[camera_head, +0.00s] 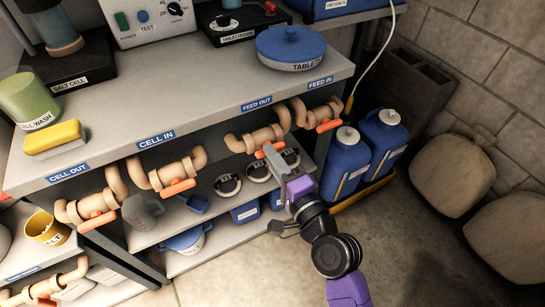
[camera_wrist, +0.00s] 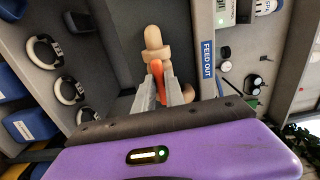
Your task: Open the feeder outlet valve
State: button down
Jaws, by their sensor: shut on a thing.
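The feeder outlet valve (camera_head: 258,138) is a tan pipe fitting under the shelf edge, below the FEED OUT label (camera_head: 257,103). Its orange handle (camera_head: 272,156) is partly hidden by my gripper (camera_head: 271,151) in the head view. In the wrist view the orange handle (camera_wrist: 157,72) stands between the two grey fingers of my gripper (camera_wrist: 160,92), which are shut on it. The tan valve body (camera_wrist: 153,45) shows beyond the fingertips, and the FEED OUT label (camera_wrist: 207,58) is to its right.
The FEED IN valve (camera_head: 317,116) is close to the right, and the CELL IN valve (camera_head: 170,172) is to the left. Blue jugs (camera_head: 346,160) stand right of the bench. Round black-and-white items (camera_head: 228,185) lie on the lower shelf. Open floor is at the front right.

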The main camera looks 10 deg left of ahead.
jog(key=shift+f, duration=0.1)
jog(key=c, duration=1.4)
grip_release()
jog(key=v, duration=0.7)
jog(key=shift+s+d+b, duration=0.25)
jog(key=shift+s+b, duration=0.1)
